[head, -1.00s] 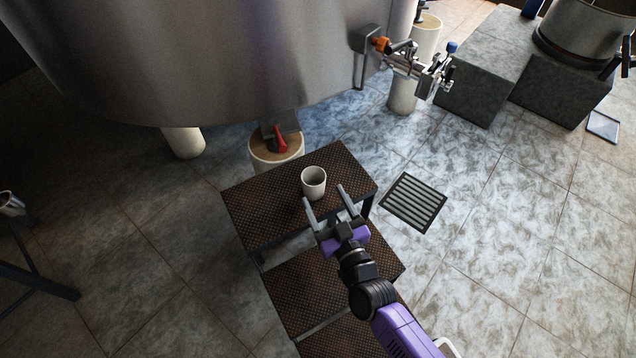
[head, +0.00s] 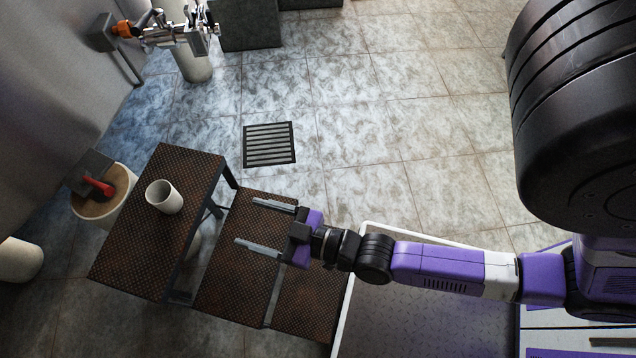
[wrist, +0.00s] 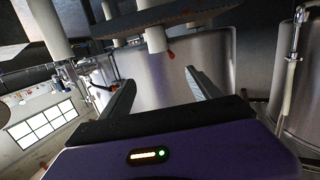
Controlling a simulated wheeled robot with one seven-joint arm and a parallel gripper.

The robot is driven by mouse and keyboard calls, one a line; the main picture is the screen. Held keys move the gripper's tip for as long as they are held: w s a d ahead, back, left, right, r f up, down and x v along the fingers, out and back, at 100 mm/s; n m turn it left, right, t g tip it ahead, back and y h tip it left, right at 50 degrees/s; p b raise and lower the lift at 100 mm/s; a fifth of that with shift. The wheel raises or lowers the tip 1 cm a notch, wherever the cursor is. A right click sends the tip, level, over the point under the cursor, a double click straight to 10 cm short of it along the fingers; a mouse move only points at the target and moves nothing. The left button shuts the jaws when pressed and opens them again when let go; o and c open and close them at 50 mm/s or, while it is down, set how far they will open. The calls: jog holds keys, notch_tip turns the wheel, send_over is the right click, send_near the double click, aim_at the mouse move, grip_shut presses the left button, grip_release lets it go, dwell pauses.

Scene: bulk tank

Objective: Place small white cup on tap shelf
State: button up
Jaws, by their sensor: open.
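The small white cup (head: 164,197) stands upright on the top step of a brown stepped stand (head: 140,250) in the head view. My gripper (head: 247,222) is open and empty, to the right of the cup and apart from it, over the lower steps. Its two fingers point left toward the top step. In the wrist view the open fingers (wrist: 160,80) have nothing between them, and I cannot make out the cup there. A tap assembly with an orange part (head: 175,32) is at the upper left. I cannot tell which surface is the tap shelf.
The big metal tank (head: 45,90) fills the left side. A red-handled valve (head: 98,187) sits beside the top step, above a round light-topped post. A floor drain (head: 269,144) lies behind the stand.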

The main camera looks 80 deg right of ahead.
jog(key=s+r+g, duration=0.1)
jog(key=s+r, duration=1)
jog(key=s, duration=0.3)
jog(key=shift+a+r+g+y, duration=0.2)
jog(key=shift+a+g+y, duration=0.15)
jog(key=shift+g+y, duration=0.05)
jog(key=shift+o, duration=0.6)
jog(key=shift+s+r, duration=0.2)
jog(key=shift+r, duration=0.3)
